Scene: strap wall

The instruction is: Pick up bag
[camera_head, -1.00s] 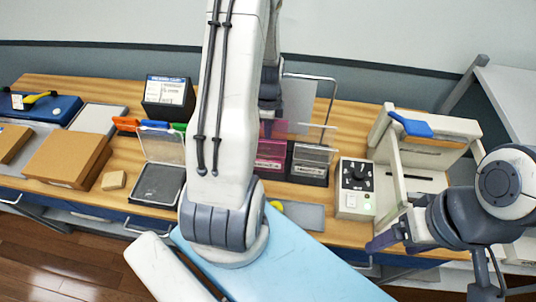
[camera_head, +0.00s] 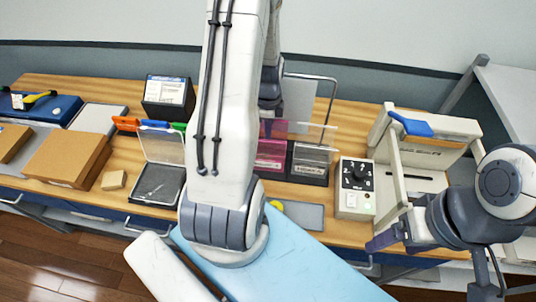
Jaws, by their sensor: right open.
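I cannot make out a bag for certain. A dark tray with a raised clear lid (camera_head: 163,146) stands on the wooden bench, and a pale, glossy patch (camera_head: 158,188) shows inside it, too small to identify. My right gripper (camera_head: 385,240) is at the bench's front edge, right of centre, below the knob box, and is open. Its fingers show only in part. My left arm fills the middle of the view and hides part of the bench; its gripper does not show.
A knob box (camera_head: 354,171) and a cream machine with a blue handle (camera_head: 411,125) stand at the right. Cardboard boxes (camera_head: 68,157), a small tan block (camera_head: 114,180) and a dark card holder (camera_head: 168,96) are at the left. Pink and dark bins (camera_head: 310,162) stand mid-bench.

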